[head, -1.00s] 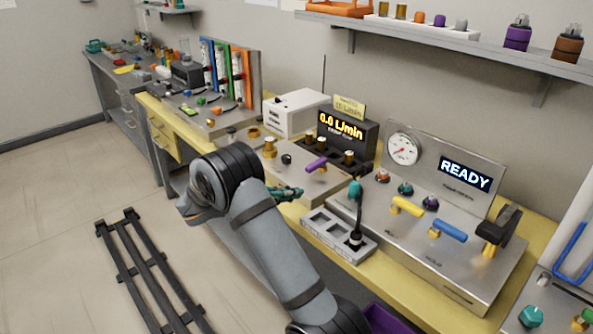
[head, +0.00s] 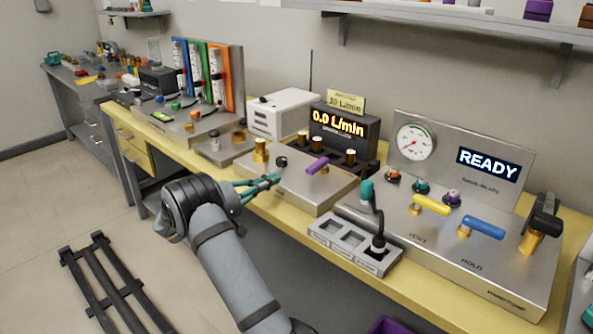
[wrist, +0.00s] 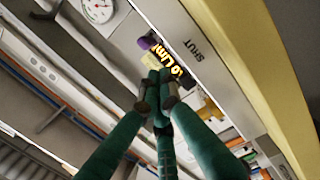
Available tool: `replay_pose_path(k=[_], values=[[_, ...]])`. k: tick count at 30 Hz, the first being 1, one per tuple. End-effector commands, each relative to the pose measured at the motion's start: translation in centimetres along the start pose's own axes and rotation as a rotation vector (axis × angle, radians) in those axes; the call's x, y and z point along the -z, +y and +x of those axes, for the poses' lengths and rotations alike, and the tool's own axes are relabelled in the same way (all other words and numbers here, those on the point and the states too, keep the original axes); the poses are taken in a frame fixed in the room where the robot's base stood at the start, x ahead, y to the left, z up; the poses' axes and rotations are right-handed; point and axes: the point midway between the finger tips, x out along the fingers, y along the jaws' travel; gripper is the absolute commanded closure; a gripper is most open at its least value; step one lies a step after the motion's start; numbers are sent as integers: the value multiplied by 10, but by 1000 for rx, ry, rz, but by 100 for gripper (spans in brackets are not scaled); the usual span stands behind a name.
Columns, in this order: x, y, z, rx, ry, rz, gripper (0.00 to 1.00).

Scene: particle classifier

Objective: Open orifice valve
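A purple lever valve (head: 316,164) sits on top of a low metal box in front of the display reading 0.0 L/min. No readable label names it the orifice valve. It also shows in the wrist view (wrist: 147,42), near the printed word SHUT. My gripper (head: 277,178) has teal fingers and hangs at the box's front left, to the left of the purple lever and apart from it. In the wrist view the fingertips (wrist: 158,76) come together with nothing seen between them, and they partly cover the display.
The right panel (head: 410,270) carries a yellow lever (head: 431,205), a blue lever (head: 484,228), a black-handled valve (head: 540,225), a gauge (head: 416,142) and a READY screen (head: 488,164). A grey slotted holder (head: 342,245) stands at the bench's front edge. Open floor lies left.

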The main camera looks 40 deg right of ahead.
Motion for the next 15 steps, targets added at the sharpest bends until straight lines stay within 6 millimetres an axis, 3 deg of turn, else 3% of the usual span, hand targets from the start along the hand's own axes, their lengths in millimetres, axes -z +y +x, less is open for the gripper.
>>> replay_pose_path(k=[7, 15], values=[[0, 0, 11, 0, -2, 0, 100], [-1, 0, 56, 0, -2, -1, 100]])
